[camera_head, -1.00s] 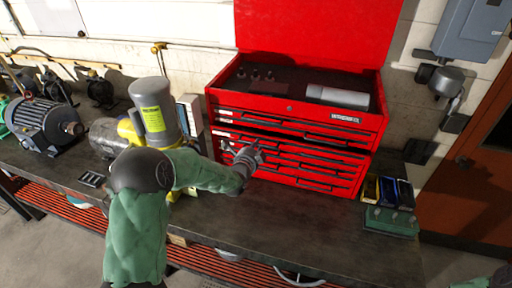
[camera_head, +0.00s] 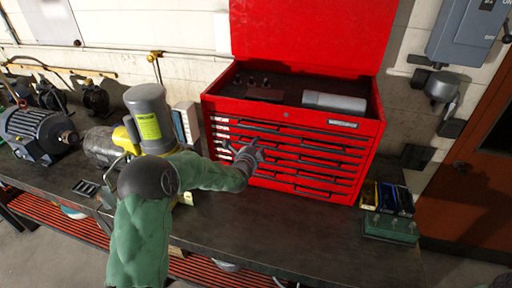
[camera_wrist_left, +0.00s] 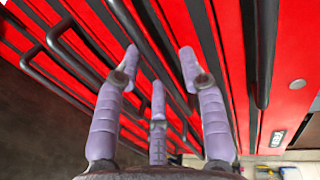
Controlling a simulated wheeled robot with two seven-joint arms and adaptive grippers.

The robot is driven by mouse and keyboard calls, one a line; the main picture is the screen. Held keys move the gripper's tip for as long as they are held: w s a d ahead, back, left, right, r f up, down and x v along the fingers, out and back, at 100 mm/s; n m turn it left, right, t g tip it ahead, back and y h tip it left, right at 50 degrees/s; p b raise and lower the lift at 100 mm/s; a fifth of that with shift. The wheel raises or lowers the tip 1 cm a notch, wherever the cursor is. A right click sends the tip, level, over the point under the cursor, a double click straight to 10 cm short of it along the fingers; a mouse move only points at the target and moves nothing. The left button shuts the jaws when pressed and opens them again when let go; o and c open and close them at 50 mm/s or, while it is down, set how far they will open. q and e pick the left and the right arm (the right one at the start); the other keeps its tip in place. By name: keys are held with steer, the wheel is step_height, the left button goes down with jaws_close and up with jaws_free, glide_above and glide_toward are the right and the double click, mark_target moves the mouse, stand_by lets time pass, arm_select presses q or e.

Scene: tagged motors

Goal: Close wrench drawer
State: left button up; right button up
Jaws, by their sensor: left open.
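The red tool chest (camera_head: 290,105) stands on the workbench with its lid raised. Its front has a stack of red drawers (camera_head: 300,160) with dark bar handles, and they look about flush in the head view. I cannot read which one is the wrench drawer. My left gripper (camera_head: 247,152) is at the left part of the drawer fronts, fingers spread and empty. In the left wrist view, its fingers (camera_wrist_left: 158,72) point at the drawer fronts and handles (camera_wrist_left: 75,65); whether they touch is unclear. My right gripper does not show.
A grey-and-yellow motor (camera_head: 150,118) stands left of the chest, close to my left arm. A dark motor (camera_head: 38,132) sits farther left. A green-based bin holder (camera_head: 390,228) is at the right. The bench (camera_head: 270,220) before the chest is clear.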

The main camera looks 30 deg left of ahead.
arm_select(q)
steer(key=shift+s, duration=0.1)
steer(key=v, duration=1.2)
steer(key=shift+a, duration=0.1)
stand_by(0.3)
